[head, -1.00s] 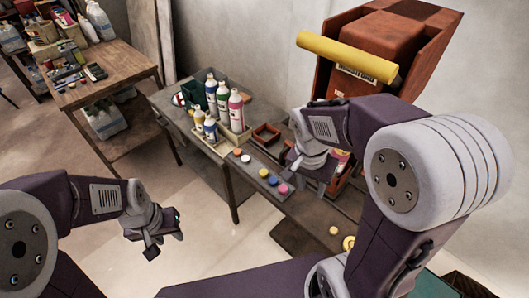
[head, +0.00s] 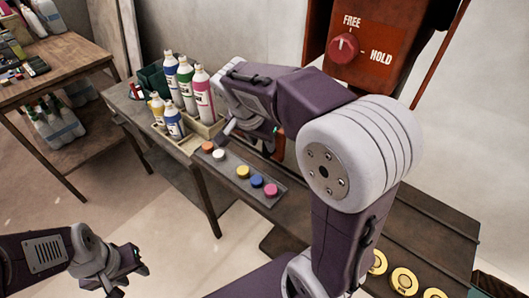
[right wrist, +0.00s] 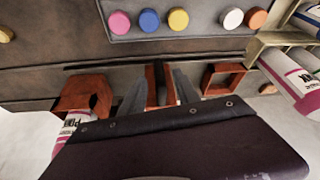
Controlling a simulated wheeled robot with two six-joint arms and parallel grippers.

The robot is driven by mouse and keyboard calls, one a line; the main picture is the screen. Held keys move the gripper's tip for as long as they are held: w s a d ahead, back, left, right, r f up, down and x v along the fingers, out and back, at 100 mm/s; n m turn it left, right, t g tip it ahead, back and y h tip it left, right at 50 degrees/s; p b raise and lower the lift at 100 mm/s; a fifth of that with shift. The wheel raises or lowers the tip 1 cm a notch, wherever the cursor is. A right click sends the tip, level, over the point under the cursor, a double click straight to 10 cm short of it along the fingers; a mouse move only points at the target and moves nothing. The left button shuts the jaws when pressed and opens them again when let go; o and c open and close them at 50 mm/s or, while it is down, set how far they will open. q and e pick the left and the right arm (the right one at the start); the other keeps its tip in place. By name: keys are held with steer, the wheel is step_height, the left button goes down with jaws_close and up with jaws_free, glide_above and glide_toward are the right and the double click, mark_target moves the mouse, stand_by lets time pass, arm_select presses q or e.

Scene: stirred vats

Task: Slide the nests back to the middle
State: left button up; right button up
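In the right wrist view, three orange-red nests stand in a row along a dark slot: a left nest (right wrist: 82,92) beside a white and pink bottle (right wrist: 72,130), a middle nest (right wrist: 160,78) and an empty square right nest (right wrist: 222,78). My right gripper (right wrist: 160,92) has one grey finger on each side of the middle nest; whether they press on it cannot be seen. In the head view my right gripper (head: 232,128) is partly behind its own wrist, and the arm hides most of the nests. My left gripper (head: 125,270) is open and empty, low at the left.
A red knob (head: 343,47) sits between FREE and HOLD labels, its mark upward nearer FREE. Gold discs (head: 404,281) lie at lower right. A side table (head: 50,85) stands left.

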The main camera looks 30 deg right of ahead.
mark_target(264, 146)
steer(key=b+x, duration=0.1)
steer(key=x, duration=0.4)
steer(key=shift+d+f, duration=0.1)
steer(key=shift+f, duration=0.1)
steer(key=shift+r, duration=0.1)
jaws_close()
stand_by(1.1)
